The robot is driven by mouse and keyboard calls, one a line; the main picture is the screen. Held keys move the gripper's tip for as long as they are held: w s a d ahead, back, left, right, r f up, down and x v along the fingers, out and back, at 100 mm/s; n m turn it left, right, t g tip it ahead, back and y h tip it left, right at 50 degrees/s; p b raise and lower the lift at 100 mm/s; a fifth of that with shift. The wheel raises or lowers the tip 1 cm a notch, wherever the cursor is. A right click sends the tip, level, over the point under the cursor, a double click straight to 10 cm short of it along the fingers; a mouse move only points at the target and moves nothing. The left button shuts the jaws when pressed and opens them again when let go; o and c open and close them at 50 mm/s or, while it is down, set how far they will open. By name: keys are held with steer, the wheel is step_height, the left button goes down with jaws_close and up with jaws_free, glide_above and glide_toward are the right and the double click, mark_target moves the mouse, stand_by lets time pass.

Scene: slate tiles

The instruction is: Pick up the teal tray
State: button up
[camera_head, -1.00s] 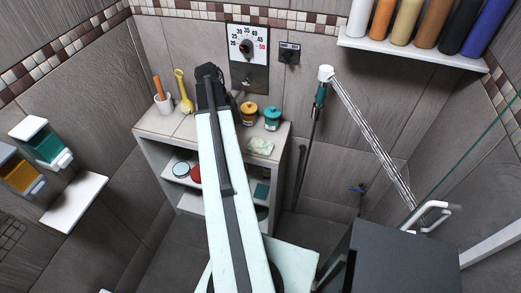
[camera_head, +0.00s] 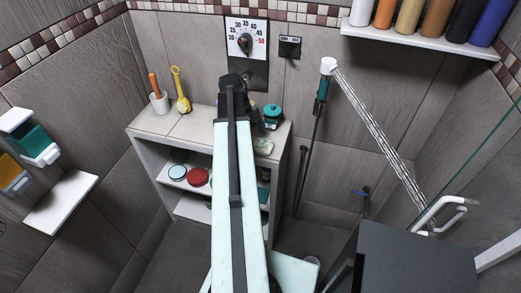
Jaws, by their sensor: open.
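No tray can be made out for certain. A flat teal piece (camera_head: 264,192) shows at the right end of the shelf unit's interior, partly hidden by my arm. It may be the teal tray, but it is too small to tell. My gripper (camera_head: 235,86) is the dark end of my pale arm. It is above the top of the shelf unit (camera_head: 190,128), seen from behind, in front of the wall dial. It is open, and its fingers are hard to make out. Nothing shows held in it.
A cup (camera_head: 159,101), a yellow scoop (camera_head: 180,92) and a teal jar (camera_head: 272,115) stand on the unit. Round teal-rimmed and red (camera_head: 197,177) items lie inside.

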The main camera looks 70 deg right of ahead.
steer(key=shift+s+f, duration=0.15)
steer(key=shift+f, duration=0.35)
steer(key=shift+r, duration=0.2)
steer(key=c, duration=1.4)
steer(key=shift+r, duration=0.1)
steer(key=shift+c, duration=0.2)
